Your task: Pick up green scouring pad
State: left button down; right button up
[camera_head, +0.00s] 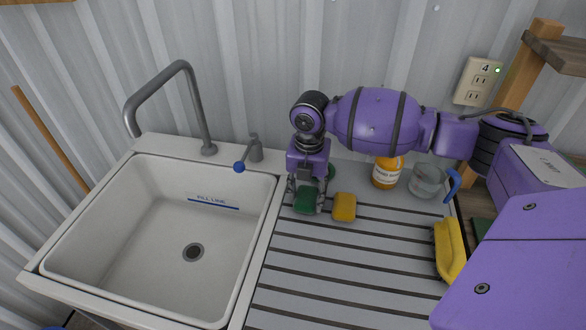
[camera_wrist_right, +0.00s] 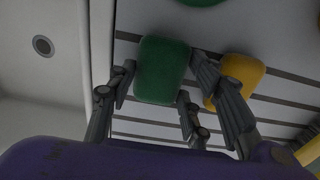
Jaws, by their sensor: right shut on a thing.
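The green scouring pad (camera_head: 305,201) is between the fingers of my right gripper (camera_head: 308,204), at the left side of the slatted drainboard (camera_head: 330,290) beside the sink. In the right wrist view the green pad (camera_wrist_right: 162,70) shows between the fingers of the right gripper (camera_wrist_right: 163,82), which is shut on it. I cannot tell whether the pad is clear of the slats. My left gripper is not in view.
A yellow sponge (camera_head: 344,207) lies close on the right of the pad. The sink (camera_head: 150,240) is open at left. A green round thing (camera_head: 330,171) is partly hidden behind the gripper.

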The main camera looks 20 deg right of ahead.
jog(key=shift+r, duration=0.5)
jog(key=s+r+p, duration=0.1)
jog(key=s+r, duration=1)
jog(key=s, duration=0.3)
jog(key=shift+d+r, duration=0.2)
jog(key=shift+r, duration=0.05)
